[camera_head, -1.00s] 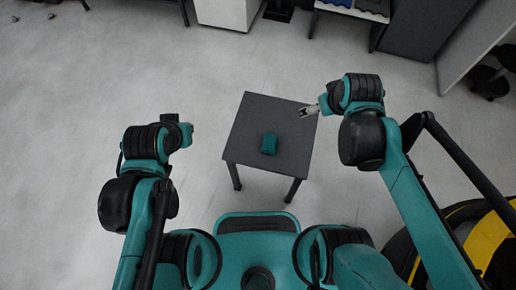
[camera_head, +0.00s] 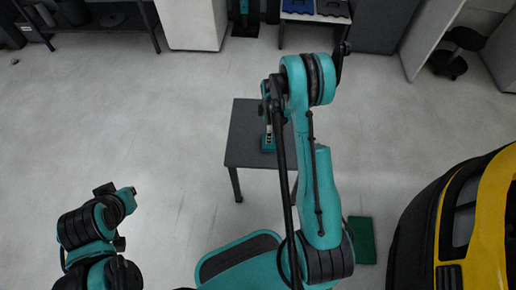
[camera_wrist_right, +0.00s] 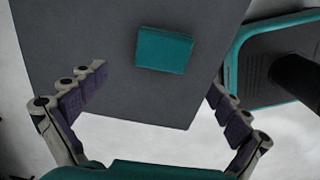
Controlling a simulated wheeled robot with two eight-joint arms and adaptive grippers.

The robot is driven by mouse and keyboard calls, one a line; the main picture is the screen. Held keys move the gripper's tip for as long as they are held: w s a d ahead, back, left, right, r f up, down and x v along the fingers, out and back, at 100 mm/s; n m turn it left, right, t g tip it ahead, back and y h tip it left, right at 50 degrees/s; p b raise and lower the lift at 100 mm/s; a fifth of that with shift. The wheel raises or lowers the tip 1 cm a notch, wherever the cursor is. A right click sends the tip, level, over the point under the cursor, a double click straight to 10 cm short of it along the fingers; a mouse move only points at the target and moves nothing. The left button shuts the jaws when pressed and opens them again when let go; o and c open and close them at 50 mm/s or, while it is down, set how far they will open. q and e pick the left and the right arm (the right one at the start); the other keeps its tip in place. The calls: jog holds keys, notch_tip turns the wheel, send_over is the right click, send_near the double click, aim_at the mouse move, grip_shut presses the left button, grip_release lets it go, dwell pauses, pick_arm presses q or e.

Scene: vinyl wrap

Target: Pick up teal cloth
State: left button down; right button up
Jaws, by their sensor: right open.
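The teal cloth (camera_head: 267,144) is a small folded block lying on the dark grey table (camera_head: 242,135). In the head view my right arm partly hides it. In the right wrist view the whole cloth (camera_wrist_right: 164,50) shows flat on the tabletop (camera_wrist_right: 75,45). My right gripper (camera_wrist_right: 158,80) is open and empty, its two fingers wide apart. The cloth lies between the lines of the fingers, beyond their tips, and is not touched. My left arm is at lower left, away from the table; its fingers (camera_head: 128,199) cannot be made out.
A yellow and black object (camera_head: 475,225) stands on the right. A green mat (camera_head: 361,240) lies on the floor beside my right arm. A white cabinet (camera_head: 190,22) and dark shelves (camera_head: 95,22) stand at the back. The floor left of the table is clear.

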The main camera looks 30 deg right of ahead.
aim_at(266, 148)
notch_tip(266, 148, down, 3)
jog(key=shift+s+a+f+b, duration=0.1)
jog(key=shift+f+b, duration=0.05)
jog(key=shift+b, duration=0.35)
notch_tip(266, 148, down, 6)
jog(key=b, duration=0.3)
jog(key=shift+s+r, duration=0.1)
jog(key=shift+r, duration=0.25)
jog(key=c, duration=1)
